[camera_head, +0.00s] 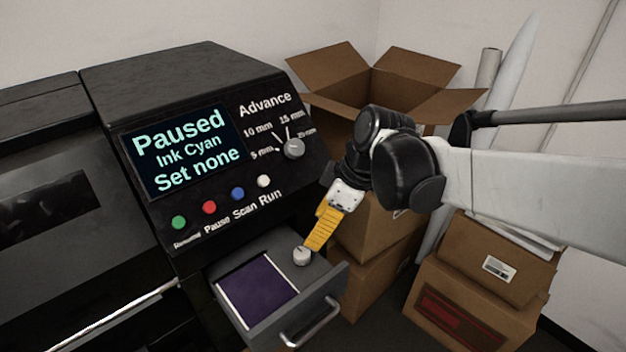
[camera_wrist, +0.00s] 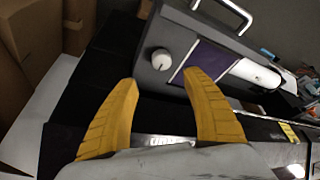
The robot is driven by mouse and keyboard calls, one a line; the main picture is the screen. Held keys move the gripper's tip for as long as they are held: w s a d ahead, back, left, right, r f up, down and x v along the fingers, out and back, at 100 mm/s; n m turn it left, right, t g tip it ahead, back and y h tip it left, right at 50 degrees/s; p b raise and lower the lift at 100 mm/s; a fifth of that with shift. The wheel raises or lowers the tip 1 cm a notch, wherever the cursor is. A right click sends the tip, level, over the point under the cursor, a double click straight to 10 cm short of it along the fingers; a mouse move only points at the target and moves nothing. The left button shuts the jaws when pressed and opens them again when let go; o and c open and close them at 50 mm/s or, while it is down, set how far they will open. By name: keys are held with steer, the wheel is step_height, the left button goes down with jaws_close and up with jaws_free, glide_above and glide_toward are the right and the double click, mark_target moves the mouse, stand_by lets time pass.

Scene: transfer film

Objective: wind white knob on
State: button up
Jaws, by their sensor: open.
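The white knob (camera_head: 302,256) stands on the top of the open drawer (camera_head: 336,278), beside a purple panel (camera_head: 257,287). In the wrist view, the knob (camera_wrist: 161,59) is ahead of the gap between my yellow fingertips, with a short pointer-like mark on it. My gripper (camera_head: 317,241) is open and empty, just above and to the right of the knob in the head view. The fingers look apart from the knob. The black printer's screen (camera_head: 188,150) reads "Paused, Ink Cyan, Set none".
A pale grey dial (camera_head: 293,149) marked "Advance" and green, red, blue and white buttons (camera_head: 264,181) are on the printer panel. A metal handle (camera_head: 310,322) projects from the drawer front. Cardboard boxes (camera_head: 475,290) crowd the right, behind and below my arm.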

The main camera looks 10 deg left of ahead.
mark_target(303, 253)
steer(key=b+x, duration=0.1)
steer(key=x, duration=0.2)
steer(key=b+x, duration=0.1)
steer(key=x, duration=0.2)
steer(key=b+x, duration=0.1)
steer(key=x, duration=0.2)
steer(key=shift+s+d, duration=0.15)
steer(key=shift+s, duration=0.1)
steer(key=shift+w+a+f, duration=0.1)
steer(key=shift+a+f, duration=0.2)
steer(key=shift+f, duration=0.35)
steer(key=c, duration=1.2)
